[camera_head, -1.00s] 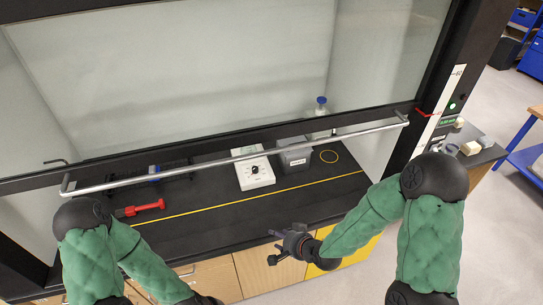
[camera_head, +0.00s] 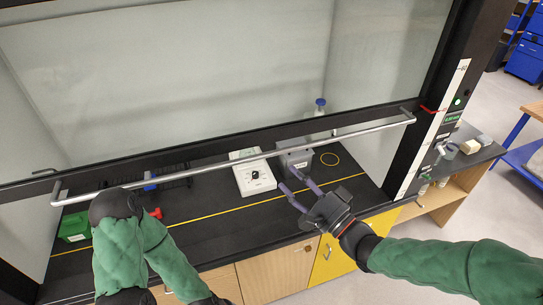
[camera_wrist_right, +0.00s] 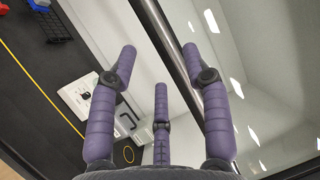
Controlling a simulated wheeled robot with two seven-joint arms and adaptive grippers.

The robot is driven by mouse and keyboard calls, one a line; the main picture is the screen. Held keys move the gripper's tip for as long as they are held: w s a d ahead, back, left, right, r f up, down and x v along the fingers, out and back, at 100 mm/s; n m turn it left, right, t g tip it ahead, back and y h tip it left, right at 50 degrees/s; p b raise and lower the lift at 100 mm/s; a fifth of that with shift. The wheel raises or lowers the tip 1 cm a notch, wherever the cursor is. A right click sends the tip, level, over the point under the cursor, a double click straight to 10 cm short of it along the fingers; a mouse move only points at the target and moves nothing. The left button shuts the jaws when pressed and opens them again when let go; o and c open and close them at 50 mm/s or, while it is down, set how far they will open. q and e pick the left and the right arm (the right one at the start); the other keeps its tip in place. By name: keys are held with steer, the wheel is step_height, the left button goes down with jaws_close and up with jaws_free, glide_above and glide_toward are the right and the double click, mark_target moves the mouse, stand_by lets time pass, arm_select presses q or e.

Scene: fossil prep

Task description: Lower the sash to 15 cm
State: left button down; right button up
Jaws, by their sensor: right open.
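The glass sash (camera_head: 200,75) of the fume hood is raised. A long pale handle bar (camera_head: 230,159) runs along its black lower edge, spanning the opening. A white scale strip (camera_head: 437,125) with a "60" mark is on the right post; a red pointer (camera_head: 428,109) sits a little below that mark. My right gripper (camera_head: 291,180) is open and empty, its purple fingers pointing up toward the bar from in front. In the right wrist view the bar (camera_wrist_right: 178,62) passes between the spread fingertips (camera_wrist_right: 160,52), apparently beyond them. My left forearm is low left; its gripper is not visible.
Inside the hood are a white device with a dial (camera_head: 253,176), a grey box (camera_head: 295,160), a blue-capped bottle (camera_head: 320,107), a green bin (camera_head: 74,227) and a dark rack. A yellow line (camera_head: 240,210) crosses the black worktop. A side shelf (camera_head: 455,165) stands at right.

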mark_target(269, 156)
steer(key=p+x, duration=0.1)
steer(key=x, duration=0.9)
jaws_close()
